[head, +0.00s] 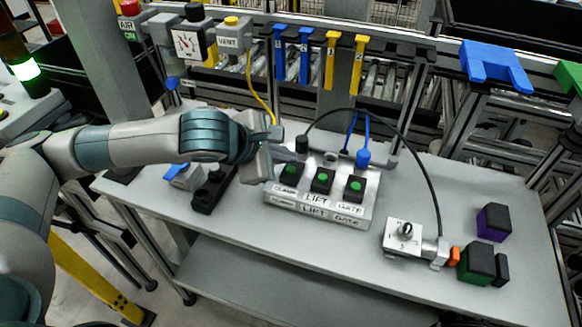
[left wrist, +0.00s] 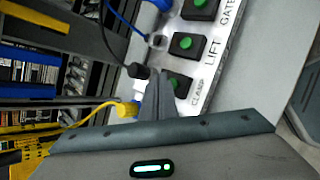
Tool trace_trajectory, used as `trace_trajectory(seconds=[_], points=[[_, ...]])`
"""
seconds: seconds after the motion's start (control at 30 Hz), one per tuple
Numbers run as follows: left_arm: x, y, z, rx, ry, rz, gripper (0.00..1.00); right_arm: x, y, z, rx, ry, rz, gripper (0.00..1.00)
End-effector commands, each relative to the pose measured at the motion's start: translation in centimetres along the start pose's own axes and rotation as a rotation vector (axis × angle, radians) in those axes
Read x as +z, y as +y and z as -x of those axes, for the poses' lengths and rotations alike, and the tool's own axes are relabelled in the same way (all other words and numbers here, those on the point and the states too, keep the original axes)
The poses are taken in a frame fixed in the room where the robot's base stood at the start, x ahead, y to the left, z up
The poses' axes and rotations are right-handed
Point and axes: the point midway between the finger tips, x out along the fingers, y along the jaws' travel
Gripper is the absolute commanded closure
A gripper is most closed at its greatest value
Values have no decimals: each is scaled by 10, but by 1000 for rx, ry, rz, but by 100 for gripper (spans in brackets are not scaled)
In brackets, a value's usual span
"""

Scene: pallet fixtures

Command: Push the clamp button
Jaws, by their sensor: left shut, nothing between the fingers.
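The control box (head: 325,212) carries three black buttons with green centres, labelled clamp, lift and gate. The clamp button (head: 291,170) is the leftmost in the head view, and it also shows in the left wrist view (left wrist: 178,83). My left gripper (head: 277,147) is at the box's left end, behind and beside the clamp button. In the left wrist view its fingers (left wrist: 155,80) are together and empty, just left of the clamp button and partly covering its edge. I cannot tell whether they touch the box. My right gripper is not in view.
A black cable arches from the box to a grey selector unit (head: 404,237) on the table (head: 235,232). Dark blocks (head: 478,262) stand at the right. A black device (head: 208,193) lies left of the box. A gauge (head: 188,43) and vent unit (head: 231,38) hang behind.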

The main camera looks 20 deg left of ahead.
Motion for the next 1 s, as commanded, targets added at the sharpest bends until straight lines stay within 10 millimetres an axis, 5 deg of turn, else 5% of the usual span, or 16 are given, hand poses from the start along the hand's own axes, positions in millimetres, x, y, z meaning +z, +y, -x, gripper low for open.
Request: trace_trajectory(seconds=[1.0], points=[[0, 0, 0, 0, 0, 0, 100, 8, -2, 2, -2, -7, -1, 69]])
